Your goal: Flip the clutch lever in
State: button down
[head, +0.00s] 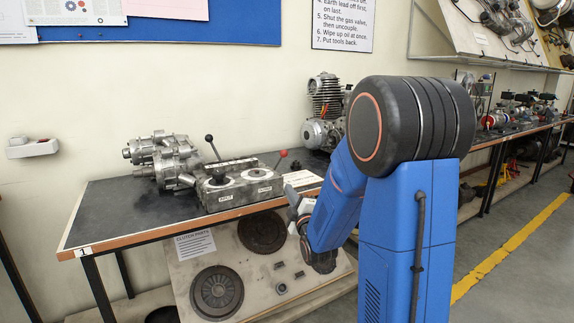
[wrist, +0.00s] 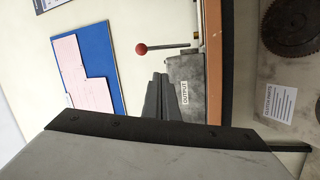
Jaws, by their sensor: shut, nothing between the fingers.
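A grey metal gearbox (head: 238,190) sits on the bench. A red-knobbed lever (head: 282,155) leans right at its right end. A black-knobbed lever (head: 211,143) leans left nearer its left end. No readable label shows which is the clutch lever. In the wrist view, the red-knobbed lever (wrist: 160,46) lies across the picture, above the box end marked OUTPUT (wrist: 184,92). My gripper (wrist: 160,78) shows there as dark tapered fingers, shut and empty, below the lever in the picture and apart from it. In the head view my arm largely hides the gripper, right of the gearbox.
The dark bench top (head: 120,212) has a wooden front edge and free room at left. A metal engine casing (head: 165,160) stands left of the gearbox, and a finned engine (head: 325,110) behind right. A sloped board (head: 190,265) with clutch discs lies below the bench front.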

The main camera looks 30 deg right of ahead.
aim_at(285, 156)
jog(key=shift+s+d+f+n+t+h, duration=0.15)
jog(key=shift+d+n+t+h, duration=0.1)
jog(key=shift+d+n+t, duration=0.4)
jog(key=shift+s+d+f+n+t+h, duration=0.1)
jog(key=shift+d+n+t+h, duration=0.15)
jog(key=shift+d+n+t, duration=0.35)
jog(key=shift+d+r, duration=0.1)
jog(key=shift+d, duration=0.05)
jog(key=x, duration=1.4)
jog(key=shift+r, duration=0.1)
jog(key=shift+r, duration=0.1)
